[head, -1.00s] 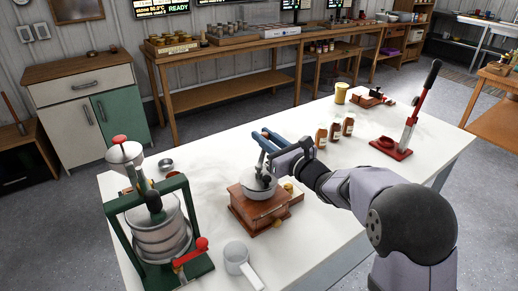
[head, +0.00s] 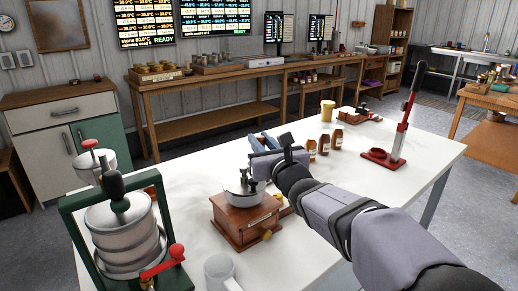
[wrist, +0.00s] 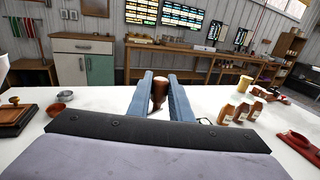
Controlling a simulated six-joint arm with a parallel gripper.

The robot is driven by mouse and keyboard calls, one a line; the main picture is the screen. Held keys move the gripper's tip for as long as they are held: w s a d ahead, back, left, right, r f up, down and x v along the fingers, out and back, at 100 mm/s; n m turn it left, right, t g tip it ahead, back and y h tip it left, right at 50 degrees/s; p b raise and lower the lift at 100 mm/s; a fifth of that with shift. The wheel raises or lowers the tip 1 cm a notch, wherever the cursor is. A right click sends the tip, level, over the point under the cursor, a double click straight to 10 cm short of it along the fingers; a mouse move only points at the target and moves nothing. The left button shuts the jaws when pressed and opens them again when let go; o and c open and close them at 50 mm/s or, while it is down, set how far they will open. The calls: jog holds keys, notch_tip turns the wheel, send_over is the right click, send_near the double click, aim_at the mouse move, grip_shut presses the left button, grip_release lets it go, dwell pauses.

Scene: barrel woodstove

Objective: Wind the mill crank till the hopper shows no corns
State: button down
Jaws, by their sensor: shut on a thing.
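The mill is a brown wooden box (head: 241,223) with a grey metal hopper (head: 239,188) on top, standing on the white table in the head view. My gripper (head: 268,142) is above and just behind the hopper, with its blue fingers pointing away. In the wrist view my gripper (wrist: 160,92) is shut on the brown wooden crank knob (wrist: 160,86), which sits between the fingers. The crank arm is mostly hidden by the gripper. The inside of the hopper is too small and shaded to tell if corns are in it.
A green-framed press (head: 125,225) stands at the left front, beside a light mug (head: 219,270). Several brown bottles (head: 323,145) and a red lever press (head: 392,150) stand to the right.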

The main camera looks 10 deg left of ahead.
dwell(0.4)
jog(key=c, duration=1.6)
grip_release()
jog(key=shift+s+d, duration=0.1)
jog(key=shift+b+v, duration=0.6)
jog(key=shift+v, duration=2.9)
